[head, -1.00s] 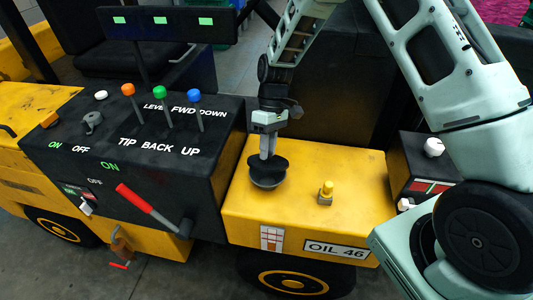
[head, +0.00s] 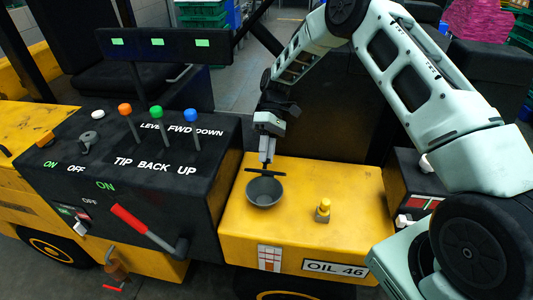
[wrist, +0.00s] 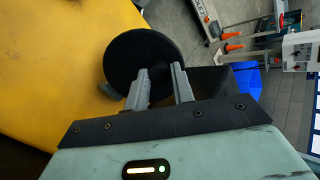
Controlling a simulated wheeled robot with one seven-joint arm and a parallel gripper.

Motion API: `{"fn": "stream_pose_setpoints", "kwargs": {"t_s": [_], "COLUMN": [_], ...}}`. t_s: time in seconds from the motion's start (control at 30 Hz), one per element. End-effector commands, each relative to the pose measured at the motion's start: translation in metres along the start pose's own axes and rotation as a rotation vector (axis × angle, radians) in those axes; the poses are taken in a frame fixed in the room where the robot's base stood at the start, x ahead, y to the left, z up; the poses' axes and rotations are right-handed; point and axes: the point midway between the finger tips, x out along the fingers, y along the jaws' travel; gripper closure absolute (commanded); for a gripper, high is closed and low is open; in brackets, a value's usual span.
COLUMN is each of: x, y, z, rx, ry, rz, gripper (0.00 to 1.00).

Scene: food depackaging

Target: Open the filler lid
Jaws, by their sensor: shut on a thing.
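The filler is a round dark grey cup (head: 265,192) on the yellow tank top, and its open mouth shows in the head view. The black lid (head: 252,169) stands raised at the cup's back edge, seen nearly edge-on. My gripper (head: 266,160) comes down from above and is shut on the lid. In the wrist view, the lid is a large black disc (wrist: 138,50) at my gripper's fingertips (wrist: 160,68). The wrist view does not show the cup's mouth. The hinge is too small to make out.
A yellow cap on a fitting (head: 323,210) stands right of the cup. The black lever console (head: 130,165) is to the left. A small black box with a white knob (head: 416,178) is at the right. The yellow tank top (head: 300,235) is otherwise clear.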

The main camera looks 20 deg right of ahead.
Motion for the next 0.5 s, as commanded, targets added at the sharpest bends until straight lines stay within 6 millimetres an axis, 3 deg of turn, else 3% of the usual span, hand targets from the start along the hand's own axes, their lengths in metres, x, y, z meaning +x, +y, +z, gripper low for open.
{"fn": "stream_pose_setpoints", "kwargs": {"t_s": [0.13,0.17,0.23,0.5], "x": [0.0003,0.0004,0.0004,-0.0001], "y": [0.0002,0.0002,0.0002,0.0003], "z": [0.0000,0.0000,0.0000,-0.0001], "rx": [0.001,0.001,0.001,0.000], "ry": [0.000,0.000,0.000,0.000], "rz": [0.001,0.001,0.001,0.001], "gripper": [1.00,0.70,0.53,0.53]}}
